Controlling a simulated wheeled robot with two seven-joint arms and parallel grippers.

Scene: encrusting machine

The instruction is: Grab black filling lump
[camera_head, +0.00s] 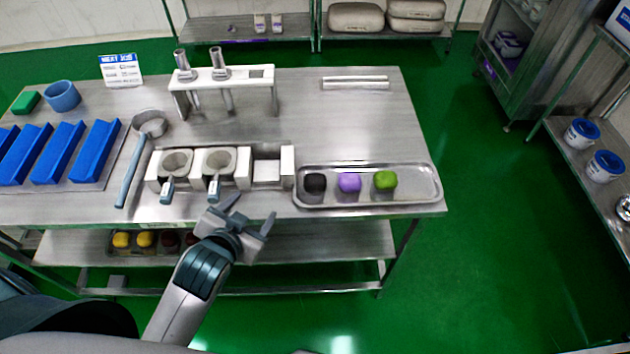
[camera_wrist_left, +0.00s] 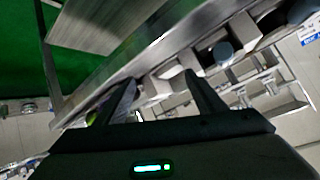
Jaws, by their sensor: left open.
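The black filling lump (camera_head: 315,183) sits at the left end of a steel tray (camera_head: 420,197) on the right part of the table. A purple lump (camera_head: 349,182) and a green lump (camera_head: 385,180) lie to its right in the same tray. My left gripper (camera_head: 248,208) is open and empty at the table's front edge, left of the tray and apart from the black lump. In the left wrist view its two fingers (camera_wrist_left: 158,92) are spread with nothing held between them. I cannot make out the black lump there. My right gripper is not in view.
White holders with round molds (camera_head: 176,163) and handles stand left of the tray. Behind them is a white rack (camera_head: 222,75) with metal tubes. Blue trays (camera_head: 55,152) lie at the left. The table behind the steel tray is mostly clear.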

